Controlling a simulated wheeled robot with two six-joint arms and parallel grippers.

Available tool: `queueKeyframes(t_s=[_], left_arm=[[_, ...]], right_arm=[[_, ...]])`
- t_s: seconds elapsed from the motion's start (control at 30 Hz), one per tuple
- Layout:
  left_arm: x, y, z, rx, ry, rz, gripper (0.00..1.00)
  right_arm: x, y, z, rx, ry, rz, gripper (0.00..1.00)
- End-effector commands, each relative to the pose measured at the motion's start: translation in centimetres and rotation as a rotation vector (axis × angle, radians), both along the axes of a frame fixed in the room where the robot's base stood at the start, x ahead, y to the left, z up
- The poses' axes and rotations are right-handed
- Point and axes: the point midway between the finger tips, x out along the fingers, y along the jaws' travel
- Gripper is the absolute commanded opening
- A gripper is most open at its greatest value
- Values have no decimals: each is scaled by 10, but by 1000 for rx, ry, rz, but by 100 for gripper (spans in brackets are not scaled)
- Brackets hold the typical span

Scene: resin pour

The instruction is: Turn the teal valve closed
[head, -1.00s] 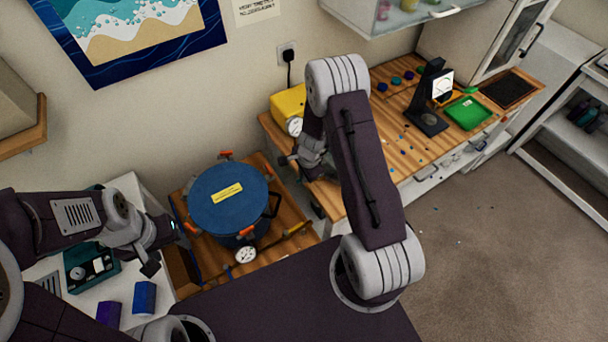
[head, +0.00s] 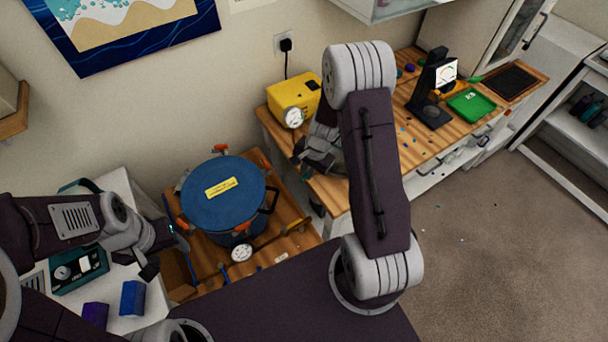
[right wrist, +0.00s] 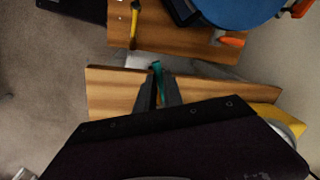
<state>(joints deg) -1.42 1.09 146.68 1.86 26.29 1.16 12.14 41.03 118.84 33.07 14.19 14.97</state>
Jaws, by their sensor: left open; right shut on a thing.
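The teal valve shows as a small teal piece (right wrist: 156,70) between my right fingertips in the right wrist view. My right gripper (right wrist: 158,90) is shut on it at the edge of the wooden bench. In the head view my right gripper (head: 315,163) is beside the bench's left end, and I cannot make out the valve there. How far the valve is turned cannot be told. My left gripper (head: 168,248) is open and empty, left of the blue-lidded pot (head: 224,193).
The pot has orange clamps and a white gauge (head: 241,252) and stands on a low wooden stand (head: 295,240). A yellow pump (head: 293,93) sits on the bench (head: 330,190). A teal device (head: 80,270) and blue block (head: 132,298) are at lower left.

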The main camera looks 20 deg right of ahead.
Motion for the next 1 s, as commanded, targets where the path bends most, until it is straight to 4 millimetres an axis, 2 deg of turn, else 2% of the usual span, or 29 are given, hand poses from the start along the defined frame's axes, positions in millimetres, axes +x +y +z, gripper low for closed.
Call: queueKeyframes(t_s=[0.03,0.1,0.4,0.7,1.0], left_arm=[[0,0,-12,0,0,0,55],[0,0,-19,0,0,0,55],[0,0,-44,0,0,0,55],[0,0,-55,0,0,0,55],[0,0,-59,0,0,0,55]], right_arm=[[2,-5,-4,-7,-13,37,0],[0,-7,-4,-7,-12,104,0],[-9,-18,-2,-8,-10,383,0],[-14,-28,1,-9,-9,611,0],[-15,-34,2,-10,-8,741,0]])
